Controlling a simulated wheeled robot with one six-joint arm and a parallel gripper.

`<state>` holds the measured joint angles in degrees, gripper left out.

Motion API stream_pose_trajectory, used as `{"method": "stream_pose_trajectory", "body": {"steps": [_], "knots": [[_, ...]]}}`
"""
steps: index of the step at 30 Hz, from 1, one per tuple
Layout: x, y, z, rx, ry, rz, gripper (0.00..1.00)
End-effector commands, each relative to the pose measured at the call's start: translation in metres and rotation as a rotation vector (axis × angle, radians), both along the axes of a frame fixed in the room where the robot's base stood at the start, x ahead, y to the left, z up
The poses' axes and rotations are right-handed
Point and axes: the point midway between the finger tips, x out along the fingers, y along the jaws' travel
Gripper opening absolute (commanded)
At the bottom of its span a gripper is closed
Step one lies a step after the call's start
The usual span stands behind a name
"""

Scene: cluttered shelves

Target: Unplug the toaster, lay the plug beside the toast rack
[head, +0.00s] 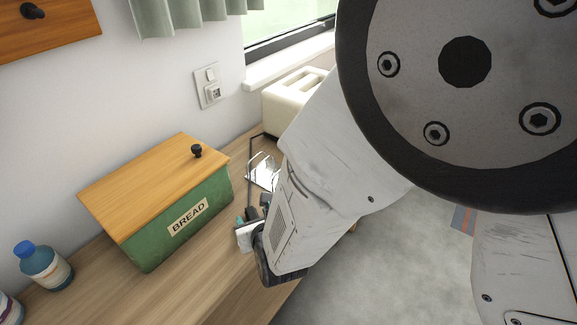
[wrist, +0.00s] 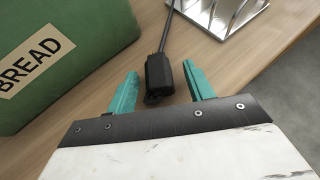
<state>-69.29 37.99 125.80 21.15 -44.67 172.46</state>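The black plug (wrist: 159,76) appears to lie on the wooden worktop, with its cord running up past the toast rack (wrist: 226,12) in the wrist view. My gripper (wrist: 162,84) is open, one teal finger on each side of the plug, with a gap showing on both sides. In the head view my gripper (head: 248,222) is low over the worktop, right of the bread bin; the plug is hard to make out there. The wire toast rack (head: 263,172) stands between my gripper and the cream toaster (head: 290,100), which my arm partly hides. The wall socket (head: 210,88) shows no plug in it.
The green bread bin (head: 185,215) with a wooden lid stands close left of my gripper; it also shows in the wrist view (wrist: 75,35). A blue-capped bottle (head: 45,265) is further left. The worktop (head: 195,280) is bare in front of the bin.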

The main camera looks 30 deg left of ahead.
Motion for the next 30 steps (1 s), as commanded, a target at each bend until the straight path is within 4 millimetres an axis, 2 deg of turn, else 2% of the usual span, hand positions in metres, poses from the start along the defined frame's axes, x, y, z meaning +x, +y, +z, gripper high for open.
{"method": "stream_pose_trajectory", "body": {"steps": [8, 21, 30], "knots": [[-0.002, -0.003, 0.002, 0.000, 0.000, 0.000, 0.52], [-0.037, -0.047, 0.035, 0.000, 0.000, 0.001, 0.52], [-0.041, -0.054, 0.039, -0.001, 0.001, 0.000, 0.52]]}}
